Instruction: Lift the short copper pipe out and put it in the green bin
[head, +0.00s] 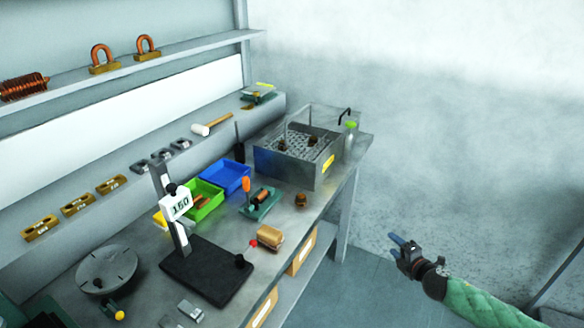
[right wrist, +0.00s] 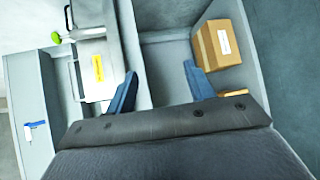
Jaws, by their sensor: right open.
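The green bin (head: 211,209) stands on the bench in the head view, left of the blue bin. A small copper-coloured piece (head: 201,202) shows inside it; I cannot tell what it is. A steel tank (head: 285,170) with a mesh inside stands at the far end of the bench. Small dark brownish pieces (head: 283,145) lie on the mesh; I cannot tell whether one is the short copper pipe. My right gripper (head: 396,246) is open and empty, off the bench to the right. In the right wrist view its fingers (right wrist: 160,77) are apart. My left gripper is not in view.
A blue bin (head: 232,180) stands between the green bin and the tank. A black-based stand (head: 208,272) with a display is nearer. Boxes (right wrist: 219,45) sit below the bench. The floor by my right gripper is clear.

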